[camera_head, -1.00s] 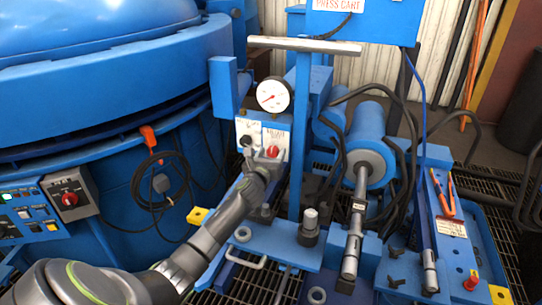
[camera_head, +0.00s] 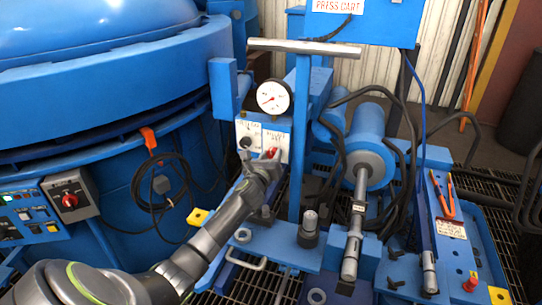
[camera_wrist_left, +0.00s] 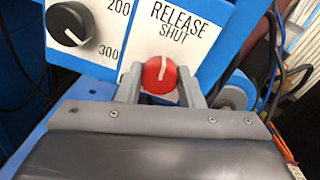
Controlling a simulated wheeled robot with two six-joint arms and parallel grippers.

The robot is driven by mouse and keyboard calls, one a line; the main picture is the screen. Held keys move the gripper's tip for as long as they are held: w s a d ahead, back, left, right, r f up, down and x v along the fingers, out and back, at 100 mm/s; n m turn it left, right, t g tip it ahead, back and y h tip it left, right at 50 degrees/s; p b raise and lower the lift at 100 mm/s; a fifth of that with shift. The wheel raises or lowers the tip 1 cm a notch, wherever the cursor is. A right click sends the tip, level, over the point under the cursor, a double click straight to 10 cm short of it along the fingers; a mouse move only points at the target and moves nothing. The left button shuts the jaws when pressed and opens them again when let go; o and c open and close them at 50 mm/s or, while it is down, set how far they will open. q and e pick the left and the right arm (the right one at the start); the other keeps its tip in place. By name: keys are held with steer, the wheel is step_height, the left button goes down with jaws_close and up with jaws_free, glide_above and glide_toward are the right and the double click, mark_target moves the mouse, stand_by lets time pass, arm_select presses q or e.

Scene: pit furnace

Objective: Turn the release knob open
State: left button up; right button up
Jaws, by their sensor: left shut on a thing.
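The red release knob (camera_wrist_left: 158,74) sits on a white plate (camera_wrist_left: 176,30) lettered RELEASE and SHUT. Its white pointer mark stands nearly upright in the left wrist view, tilted slightly right, toward the lettering. My left gripper (camera_wrist_left: 160,84) is shut on the knob, one grey finger on each side. In the head view the knob (camera_head: 271,153) shows as a small red patch, partly hidden by my left gripper (camera_head: 265,160). My right gripper is not in view.
A black knob (camera_wrist_left: 69,24) with a 200–300 scale sits left of the release plate. A pressure gauge (camera_head: 273,97) stands above the panel. A blue post with a grey crossbar (camera_head: 304,46) rises just right. A blue cylinder (camera_head: 369,150) and black hoses lie further right.

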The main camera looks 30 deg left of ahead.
arm_select(q)
steer(key=shift+n, duration=0.8)
steer(key=n, duration=0.3)
steer(key=shift+n+p, duration=0.35)
steer(key=shift+n, duration=0.05)
steer(key=n, duration=0.5)
steer(key=shift+a+f, duration=0.1)
steer(key=n, duration=0.3)
steer(key=shift+h, duration=0.4)
steer(key=shift+f+n+b, duration=0.1)
steer(key=shift+n+b, duration=0.35)
steer(key=shift+n, duration=0.35)
steer(key=shift+n+b, duration=0.5)
steer(key=shift+n, duration=1.7)
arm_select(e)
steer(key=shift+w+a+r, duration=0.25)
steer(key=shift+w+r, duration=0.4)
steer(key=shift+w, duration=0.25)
arm_select(q)
steer(key=o, duration=1)
